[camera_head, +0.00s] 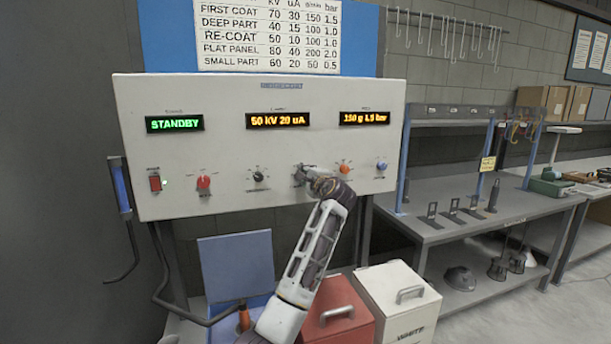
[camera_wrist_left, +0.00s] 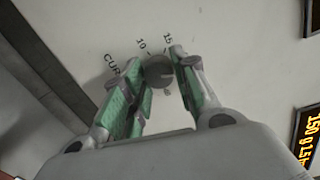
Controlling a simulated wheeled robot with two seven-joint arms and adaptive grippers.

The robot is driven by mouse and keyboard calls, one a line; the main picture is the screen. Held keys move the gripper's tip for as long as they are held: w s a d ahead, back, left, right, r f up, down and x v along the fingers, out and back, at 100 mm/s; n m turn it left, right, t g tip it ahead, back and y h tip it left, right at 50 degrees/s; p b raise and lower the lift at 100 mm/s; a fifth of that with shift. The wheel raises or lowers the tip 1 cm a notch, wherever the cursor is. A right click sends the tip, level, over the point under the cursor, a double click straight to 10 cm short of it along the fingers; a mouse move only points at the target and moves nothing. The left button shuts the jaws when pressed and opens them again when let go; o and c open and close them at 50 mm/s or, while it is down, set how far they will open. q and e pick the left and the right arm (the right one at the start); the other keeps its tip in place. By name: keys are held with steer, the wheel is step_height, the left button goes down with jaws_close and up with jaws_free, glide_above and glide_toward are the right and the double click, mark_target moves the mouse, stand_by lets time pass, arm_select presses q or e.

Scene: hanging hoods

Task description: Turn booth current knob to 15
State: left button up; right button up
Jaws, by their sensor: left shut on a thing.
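The booth current knob (camera_wrist_left: 158,72) is a small grey round knob on the pale panel, with the marks 10 and 15 above it in the left wrist view. Part of the word CURRENT shows to its left. My left gripper (camera_wrist_left: 160,62) has its green-padded fingers on either side of the knob and is shut on it. I cannot tell which mark the knob points to. The middle display (camera_head: 277,120) reads 50 kV 20 uA. My right gripper is out of view.
A black knob (camera_head: 259,176) sits left of the gripper; an orange knob (camera_head: 344,168) and a blue knob (camera_head: 381,166) sit close on its right. A red knob (camera_head: 204,182) is farther left. Red (camera_head: 338,305) and white (camera_head: 397,295) bins stand below.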

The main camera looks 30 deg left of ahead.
arm_select(q)
steer(key=shift+s+a+n+t+h+b, duration=0.15)
steer(key=shift+n+h+b, duration=0.3)
steer(key=shift+n, duration=2.8)
steer(key=shift+w+d+n+t+h+b, duration=0.2)
steer(key=shift+n+b, duration=0.45)
steer(key=shift+n, duration=2.6)
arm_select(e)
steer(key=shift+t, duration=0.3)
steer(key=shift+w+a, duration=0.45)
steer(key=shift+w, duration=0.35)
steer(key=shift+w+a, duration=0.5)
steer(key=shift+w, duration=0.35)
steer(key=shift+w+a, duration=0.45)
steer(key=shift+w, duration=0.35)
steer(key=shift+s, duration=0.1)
arm_select(q)
steer(key=o, duration=1)
steer(key=shift+s+r, duration=0.1)
steer(key=shift+s, duration=0.1)
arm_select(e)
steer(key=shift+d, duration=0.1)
